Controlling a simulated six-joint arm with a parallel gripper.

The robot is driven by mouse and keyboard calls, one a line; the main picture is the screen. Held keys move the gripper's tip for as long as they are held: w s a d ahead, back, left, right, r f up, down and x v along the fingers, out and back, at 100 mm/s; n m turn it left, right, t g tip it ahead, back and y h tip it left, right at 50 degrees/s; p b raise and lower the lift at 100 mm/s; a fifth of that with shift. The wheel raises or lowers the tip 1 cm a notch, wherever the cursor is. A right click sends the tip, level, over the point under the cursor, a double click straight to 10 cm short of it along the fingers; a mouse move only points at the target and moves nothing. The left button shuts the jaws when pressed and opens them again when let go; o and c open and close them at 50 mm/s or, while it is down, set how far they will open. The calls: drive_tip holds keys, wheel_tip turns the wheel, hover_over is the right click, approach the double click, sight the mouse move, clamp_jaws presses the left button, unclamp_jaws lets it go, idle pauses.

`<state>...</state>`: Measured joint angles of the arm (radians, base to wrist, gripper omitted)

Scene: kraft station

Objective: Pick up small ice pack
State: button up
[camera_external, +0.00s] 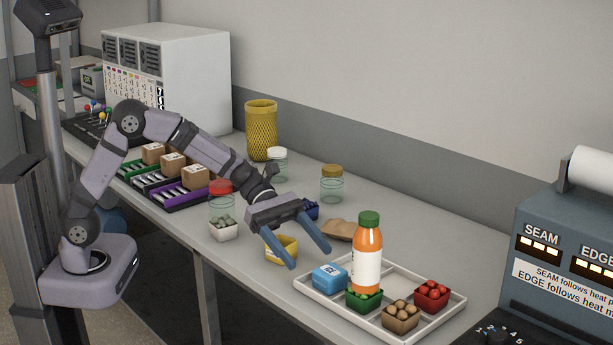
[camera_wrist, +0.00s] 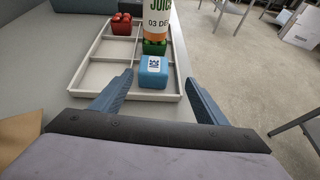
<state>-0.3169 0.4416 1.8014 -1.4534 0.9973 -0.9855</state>
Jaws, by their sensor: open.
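The small ice pack looks to be the blue block with a white label (camera_external: 330,277) in the near left compartment of the white divided tray (camera_external: 455,316). It also shows in the wrist view (camera_wrist: 153,72), ahead of and between my fingers. My gripper (camera_external: 309,258) is open and empty, a little to the left of the tray in the external view. Its two blue fingers (camera_wrist: 160,93) are spread wide, with the blue block beyond their tips. Nothing touches the block that I can see.
An orange juice bottle with a green cap (camera_external: 367,255) stands upright close behind the block. A green bin (camera_external: 364,299), a brown bin (camera_external: 400,317) and a red bin (camera_external: 432,295) sit in the tray. A yellow bin (camera_external: 282,249) is under my gripper.

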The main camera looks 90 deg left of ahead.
sight(327, 268)
drive_tip(key=shift+w+a+r+n+t, duration=0.2)
drive_tip(key=shift+w+a+n+t, duration=0.1)
drive_tip(key=shift+w+n, duration=0.15)
drive_tip(key=shift+b+x, duration=0.85)
drive_tip(key=shift+x, duration=2.85)
drive_tip(key=shift+r, duration=0.15)
drive_tip(key=c, duration=1.2)
